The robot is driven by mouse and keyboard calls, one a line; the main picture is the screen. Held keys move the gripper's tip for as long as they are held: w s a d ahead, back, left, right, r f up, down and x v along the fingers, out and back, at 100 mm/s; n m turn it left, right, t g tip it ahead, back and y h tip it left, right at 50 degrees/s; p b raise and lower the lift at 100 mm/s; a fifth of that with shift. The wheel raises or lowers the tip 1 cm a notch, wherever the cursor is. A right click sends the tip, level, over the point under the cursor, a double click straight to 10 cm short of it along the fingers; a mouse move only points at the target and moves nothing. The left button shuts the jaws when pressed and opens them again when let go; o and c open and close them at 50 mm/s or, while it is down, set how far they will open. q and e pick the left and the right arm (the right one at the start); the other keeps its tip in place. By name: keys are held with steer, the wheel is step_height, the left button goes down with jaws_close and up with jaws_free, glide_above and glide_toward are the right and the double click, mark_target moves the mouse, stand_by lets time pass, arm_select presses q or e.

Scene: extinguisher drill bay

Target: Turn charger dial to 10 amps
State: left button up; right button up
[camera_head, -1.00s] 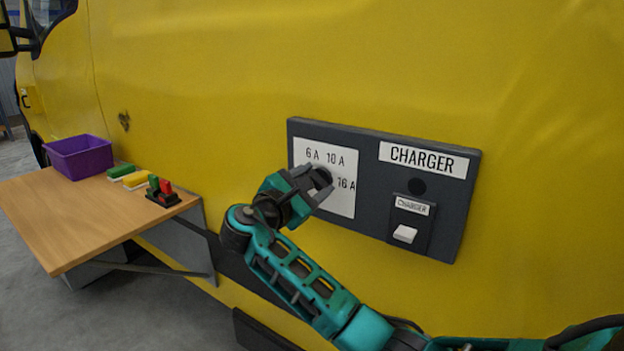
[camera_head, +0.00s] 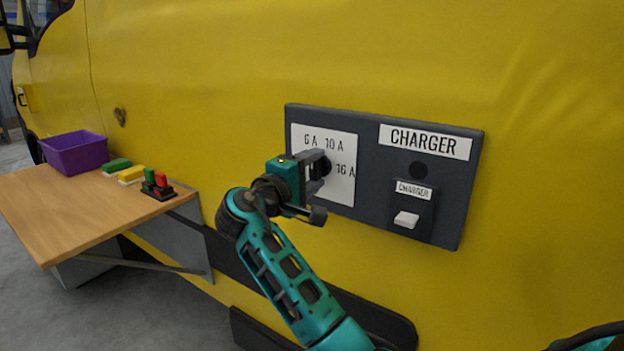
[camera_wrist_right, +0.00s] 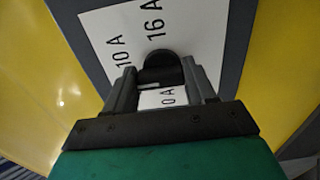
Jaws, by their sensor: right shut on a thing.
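The charger panel (camera_head: 370,218) is dark grey and fixed to the yellow van side. Its white dial plate (camera_head: 335,192) is marked 6 A, 10 A and 16 A. The black dial (camera_head: 326,166) sits on that plate, partly hidden by my right gripper (camera_head: 317,167). In the right wrist view the dial (camera_wrist_right: 161,68) is between the two fingers of my right gripper (camera_wrist_right: 160,82), which is shut on it. The 10 A and 16 A marks and a 0 A mark show around it there. Which mark the dial points to I cannot tell. My left gripper is not in view.
Right of the dial is a white rocker switch (camera_head: 406,219) labelled CHARGER, with a dark round spot above it. A wooden shelf (camera_head: 70,212) at left holds a purple bin (camera_head: 75,155), green and yellow blocks, and a black holder with red and green pieces (camera_head: 158,186).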

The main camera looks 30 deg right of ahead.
steer(key=m+b, duration=0.2)
steer(key=shift+f+m, duration=0.3)
steer(key=shift+f, duration=0.05)
steer(key=shift+m+b, duration=0.5)
steer(key=shift+m, duration=0.5)
steer(key=shift+r+m+b, duration=0.1)
steer(key=shift+m+b, duration=0.5)
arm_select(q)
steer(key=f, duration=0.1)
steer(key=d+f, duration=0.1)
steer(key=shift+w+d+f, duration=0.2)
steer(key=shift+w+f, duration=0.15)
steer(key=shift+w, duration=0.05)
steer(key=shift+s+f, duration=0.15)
arm_select(e)
steer(key=o, duration=1)
steer(key=shift+r, duration=0.1)
steer(key=shift+o, duration=0.2)
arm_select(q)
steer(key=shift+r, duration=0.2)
arm_select(e)
steer(key=v, duration=1.3)
